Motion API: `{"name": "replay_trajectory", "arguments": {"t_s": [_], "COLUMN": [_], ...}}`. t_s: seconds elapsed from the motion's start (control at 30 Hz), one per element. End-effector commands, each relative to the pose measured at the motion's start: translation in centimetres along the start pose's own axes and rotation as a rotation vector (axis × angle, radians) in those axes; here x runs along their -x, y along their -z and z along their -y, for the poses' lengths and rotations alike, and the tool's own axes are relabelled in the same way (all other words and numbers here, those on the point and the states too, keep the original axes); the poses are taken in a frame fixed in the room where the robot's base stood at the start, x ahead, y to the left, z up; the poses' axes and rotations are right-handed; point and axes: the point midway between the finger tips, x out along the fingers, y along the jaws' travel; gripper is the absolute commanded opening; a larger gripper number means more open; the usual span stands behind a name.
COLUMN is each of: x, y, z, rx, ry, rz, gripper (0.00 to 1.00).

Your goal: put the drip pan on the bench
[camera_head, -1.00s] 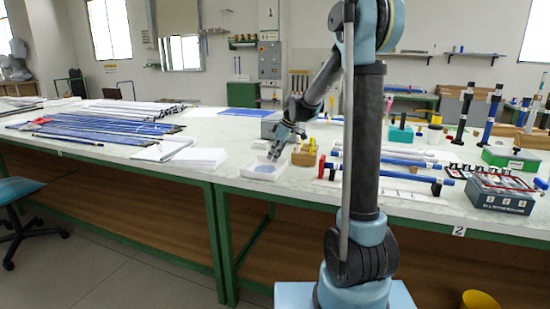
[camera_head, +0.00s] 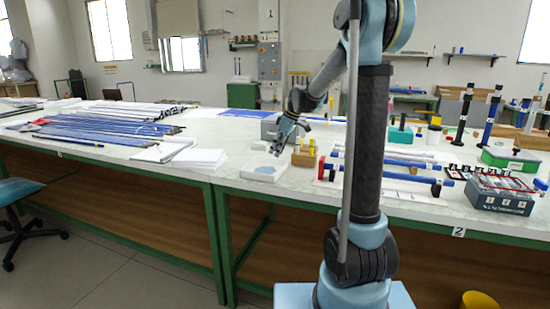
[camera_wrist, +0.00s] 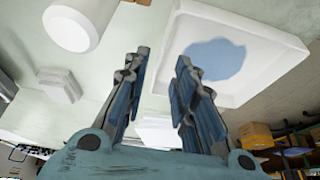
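The drip pan (camera_head: 252,176) is a shallow white square tray with a blue patch on its floor. It lies on the pale bench top (camera_head: 222,181) near the front edge, left of the wooden block. In the wrist view the pan (camera_wrist: 272,66) fills the upper right, and one of its walls shows in the gap between the fingers. My gripper (camera_head: 275,152) is just above the pan's back right part, pointing down. In the wrist view my gripper (camera_wrist: 164,66) has its fingers apart with nothing visibly clamped. Whether a finger touches the pan cannot be told.
A wooden block (camera_head: 304,159) with small coloured pieces stands right of the pan. A grey box (camera_head: 269,130) is behind. White paper stacks (camera_head: 198,159) lie to the left. In the wrist view a white cylinder (camera_wrist: 76,24) stands at upper left.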

Motion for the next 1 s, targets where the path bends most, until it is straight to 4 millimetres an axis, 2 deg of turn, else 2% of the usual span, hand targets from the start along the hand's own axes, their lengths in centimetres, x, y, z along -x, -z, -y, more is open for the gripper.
{"name": "replay_trajectory", "arguments": {"t_s": [0.1,0.3,0.43,0.63,0.77,1.0], "x": [2.5,5.8,7.2,8.2,8.8,9.7], "y": [-0.1,-0.1,-0.1,-0.6,-2.6,-8.4], "z": [0.0,-0.1,-0.1,0.5,2.6,8.4], "rx": [-0.002,-0.002,-0.002,-0.019,-0.088,-0.292], "ry": [0.0,-0.001,-0.001,-0.005,-0.02,-0.07], "rz": [0.0,0.0,0.0,0.005,0.022,0.069], "gripper": [0.25,0.25,0.25,0.25,0.25,0.25]}}
